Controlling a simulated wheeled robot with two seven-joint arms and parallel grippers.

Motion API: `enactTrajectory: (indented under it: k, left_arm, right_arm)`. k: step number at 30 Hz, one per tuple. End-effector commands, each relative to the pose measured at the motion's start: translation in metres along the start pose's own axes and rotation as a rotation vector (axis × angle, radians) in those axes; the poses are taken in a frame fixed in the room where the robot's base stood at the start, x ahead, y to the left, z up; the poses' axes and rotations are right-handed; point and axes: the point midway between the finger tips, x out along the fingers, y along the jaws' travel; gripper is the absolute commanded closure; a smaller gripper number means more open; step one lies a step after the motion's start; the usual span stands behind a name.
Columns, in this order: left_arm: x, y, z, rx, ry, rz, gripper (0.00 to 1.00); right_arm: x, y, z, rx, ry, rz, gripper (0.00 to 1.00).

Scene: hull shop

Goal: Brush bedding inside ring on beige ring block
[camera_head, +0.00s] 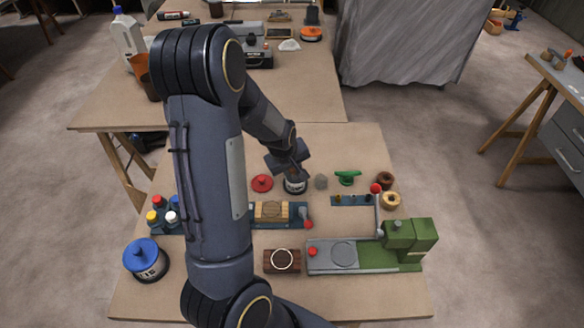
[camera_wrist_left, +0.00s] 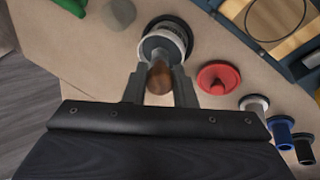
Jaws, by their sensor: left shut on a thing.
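My left gripper (camera_head: 294,168) is over the open pot (camera_head: 295,186) near the middle of the table. In the left wrist view the left gripper (camera_wrist_left: 160,84) is shut on a brown wooden handle (camera_wrist_left: 159,77), likely the brush's. Its lower end meets the pot (camera_wrist_left: 166,42), which has a pale wall and dark rim; the bristles are hidden. The beige ring block (camera_head: 271,211) sits in a blue holder left of a red-knobbed lever, partly behind my arm. In the left wrist view the block (camera_wrist_left: 260,42) shows a thin dark ring line. My right gripper is out of view.
A red lid (camera_head: 262,183) lies left of the pot, with a grey lump (camera_head: 321,182) and green piece (camera_head: 347,177) on its right. A dark ring block (camera_head: 270,267), green machine (camera_head: 410,240), blue-lidded tub (camera_head: 146,260) and small bottles (camera_head: 165,213) surround the work area.

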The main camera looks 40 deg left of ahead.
Motion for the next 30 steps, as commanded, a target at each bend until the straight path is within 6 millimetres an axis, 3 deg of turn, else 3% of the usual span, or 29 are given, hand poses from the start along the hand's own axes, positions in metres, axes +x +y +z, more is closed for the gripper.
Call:
enactTrajectory:
  k: [7, 30]
  left_arm:
    - [-0.006, 0.001, 0.0, 0.0, -0.003, -0.003, 0.99]
    - [-0.065, 0.019, -0.013, 0.0, -0.001, -0.001, 0.99]
  right_arm:
    - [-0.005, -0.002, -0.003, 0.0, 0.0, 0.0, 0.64]
    - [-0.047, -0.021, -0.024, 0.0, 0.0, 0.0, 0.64]
